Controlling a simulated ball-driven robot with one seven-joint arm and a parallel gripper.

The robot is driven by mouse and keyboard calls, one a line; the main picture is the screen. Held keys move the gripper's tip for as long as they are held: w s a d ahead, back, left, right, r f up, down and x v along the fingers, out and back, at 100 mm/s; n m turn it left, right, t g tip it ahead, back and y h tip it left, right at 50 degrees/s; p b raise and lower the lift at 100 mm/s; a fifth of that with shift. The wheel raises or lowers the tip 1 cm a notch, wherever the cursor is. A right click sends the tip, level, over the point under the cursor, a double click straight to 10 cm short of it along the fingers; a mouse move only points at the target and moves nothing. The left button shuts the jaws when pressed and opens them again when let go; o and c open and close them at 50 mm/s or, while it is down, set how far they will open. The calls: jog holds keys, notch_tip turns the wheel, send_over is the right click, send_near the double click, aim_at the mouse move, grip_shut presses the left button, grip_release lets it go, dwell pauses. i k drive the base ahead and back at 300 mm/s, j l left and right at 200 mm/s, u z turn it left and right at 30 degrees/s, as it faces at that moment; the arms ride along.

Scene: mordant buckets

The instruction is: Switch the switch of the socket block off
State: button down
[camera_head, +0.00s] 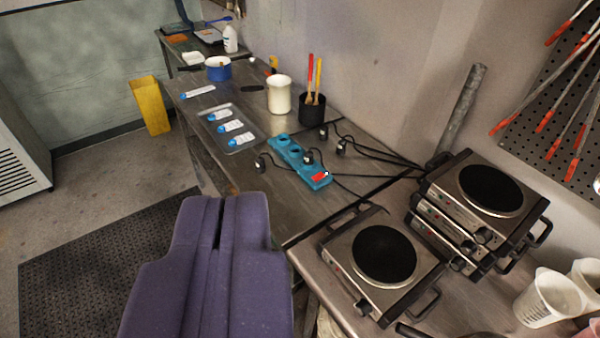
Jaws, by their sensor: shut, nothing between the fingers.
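The blue socket block (299,162) lies on the metal bench, running from upper left to lower right. Its red switch (320,176) is at the near right end; its on or off position is too small to tell. One black plug (309,157) sits at the block, and other black plugs with cables lie around it. My purple gripper (222,205) is at the lower middle, shut and empty, in front of the bench. It appears to the lower left of the block and apart from it.
Hot plates (384,254) stand on the near right bench, with a stack of them (490,190) behind. A black cup with brushes (312,108) and a cream jar (280,95) stand behind the block. A tray with tubes (231,127) lies left. Black cables run right.

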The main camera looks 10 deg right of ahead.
aim_at(318, 176)
jog(key=i+j, duration=0.1)
jog(key=j, duration=0.3)
jog(key=i+j+z, duration=0.1)
jog(key=j, duration=0.35)
jog(key=i+j, duration=0.15)
jog(key=j, duration=0.25)
jog(key=i+j+z, duration=0.1)
jog(key=j, duration=0.35)
jog(key=i+j, duration=0.2)
jog(key=i, duration=0.3)
jog(key=i+j+z, duration=0.15)
jog(key=i, duration=0.35)
jog(key=i+l, duration=0.25)
jog(key=i, duration=0.15)
jog(key=i+l, duration=0.2)
jog(key=i, duration=0.15)
jog(key=l+z, duration=0.05)
